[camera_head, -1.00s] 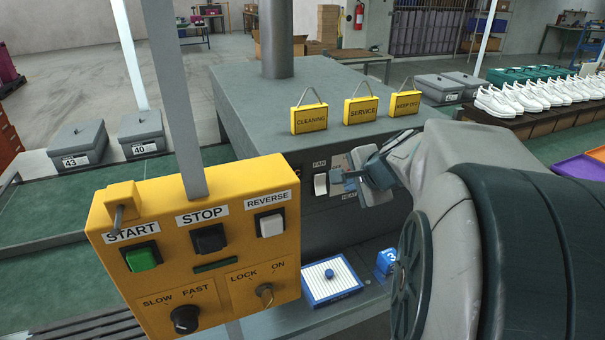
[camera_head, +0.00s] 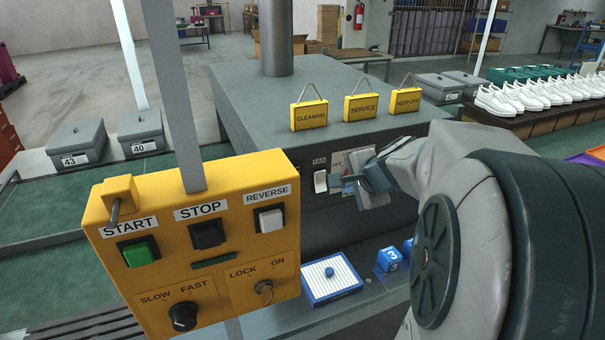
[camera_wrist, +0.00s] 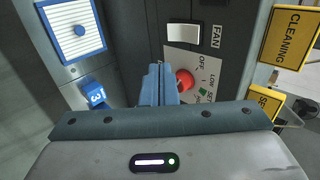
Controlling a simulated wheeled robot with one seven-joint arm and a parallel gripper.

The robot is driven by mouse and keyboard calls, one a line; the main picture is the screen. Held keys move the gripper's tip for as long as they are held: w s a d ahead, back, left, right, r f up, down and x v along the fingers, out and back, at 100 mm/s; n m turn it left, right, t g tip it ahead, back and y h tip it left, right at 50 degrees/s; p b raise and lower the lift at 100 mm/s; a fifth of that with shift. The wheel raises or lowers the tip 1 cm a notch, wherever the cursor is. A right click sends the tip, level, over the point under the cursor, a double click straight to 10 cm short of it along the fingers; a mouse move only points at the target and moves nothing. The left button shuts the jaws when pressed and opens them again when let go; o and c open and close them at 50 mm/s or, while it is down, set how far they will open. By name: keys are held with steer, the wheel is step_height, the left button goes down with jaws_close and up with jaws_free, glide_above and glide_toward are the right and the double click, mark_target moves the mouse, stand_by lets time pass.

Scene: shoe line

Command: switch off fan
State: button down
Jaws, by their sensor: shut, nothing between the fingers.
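The fan switch (camera_head: 320,182) is a white rocker under the FAN label on the dark front face of the grey machine. It also shows in the wrist view (camera_wrist: 183,36), beside its label. My gripper (camera_head: 340,184) is shut and empty, just right of the switch in the head view. In the wrist view its fingertips (camera_wrist: 159,70) are below the switch and beside a red knob (camera_wrist: 185,80) on a plate marked OFF and LOW. A gap shows between the fingertips and the switch there. In the head view my gripper hides most of the knob plate.
A yellow control box (camera_head: 200,245) with START, STOP and REVERSE buttons stands in front at left. A blue-framed tray (camera_head: 331,279) and blue numbered blocks (camera_head: 390,260) sit on the ledge below.

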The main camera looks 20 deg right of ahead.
mark_target(324, 189)
steer(key=shift+w+r+b+x, duration=0.1)
steer(key=shift+w+r+x, duration=0.15)
steer(key=shift+x, duration=1.7)
steer(key=shift+w+r+b+x, duration=0.1)
steer(key=shift+w+r+x, duration=0.15)
steer(key=shift+x, duration=1.65)
steer(key=shift+w+r+b+x, duration=0.1)
steer(key=shift+w+r+x, duration=0.15)
steer(key=shift+x, duration=1.7)
